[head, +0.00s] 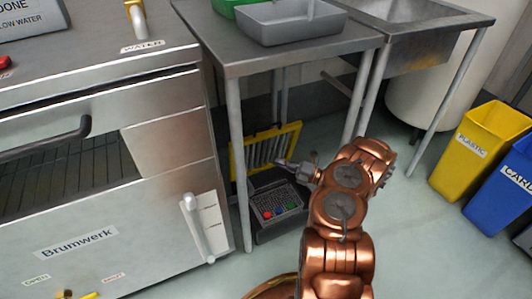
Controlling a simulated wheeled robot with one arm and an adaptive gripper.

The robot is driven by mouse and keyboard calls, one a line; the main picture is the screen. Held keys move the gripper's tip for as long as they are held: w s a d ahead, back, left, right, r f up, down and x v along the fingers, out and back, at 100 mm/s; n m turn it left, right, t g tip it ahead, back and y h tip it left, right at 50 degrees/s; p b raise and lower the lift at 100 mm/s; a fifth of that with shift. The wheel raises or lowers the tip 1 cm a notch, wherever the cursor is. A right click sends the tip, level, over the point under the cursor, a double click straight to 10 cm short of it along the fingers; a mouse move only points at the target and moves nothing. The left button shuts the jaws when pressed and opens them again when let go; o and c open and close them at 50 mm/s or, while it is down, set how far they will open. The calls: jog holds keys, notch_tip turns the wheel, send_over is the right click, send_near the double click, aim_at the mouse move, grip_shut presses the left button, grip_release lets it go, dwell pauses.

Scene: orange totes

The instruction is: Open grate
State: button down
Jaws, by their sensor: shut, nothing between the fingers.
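A yellow-framed grate (232,158) with upright grey bars stands near the floor under the steel table, above a dark unit with a panel of coloured buttons (280,206). My gripper (281,162) is shut and empty at the grate's lower right part, in front of its bars. At this size I cannot tell whether the fingertips touch it. My copper-coloured arm comes in from the bottom and reaches left toward the grate. The arm and gripper hide little of the grate.
The steel table (300,52) with thin legs stands over the grate, carrying a grey tote (290,28). A steel Brumwerk machine (150,240) stands left. Yellow (470,165) and blue (488,205) bins stand right. The floor between the arm and the bins is clear.

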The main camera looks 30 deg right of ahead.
aim_at(252, 146)
jog(key=shift+w+d+b+x, duration=0.3)
jog(key=shift+b+x, duration=0.45)
jog(key=shift+x, duration=1.3)
jog(key=shift+w+d+b+x, duration=0.3)
jog(key=shift+b+x, duration=0.45)
jog(key=shift+x, duration=1.3)
jog(key=shift+w+d+b+x, duration=0.2)
jog(key=shift+d+b+x, duration=0.4)
jog(key=shift+x, duration=1.4)
jog(key=shift+a+r, duration=0.25)
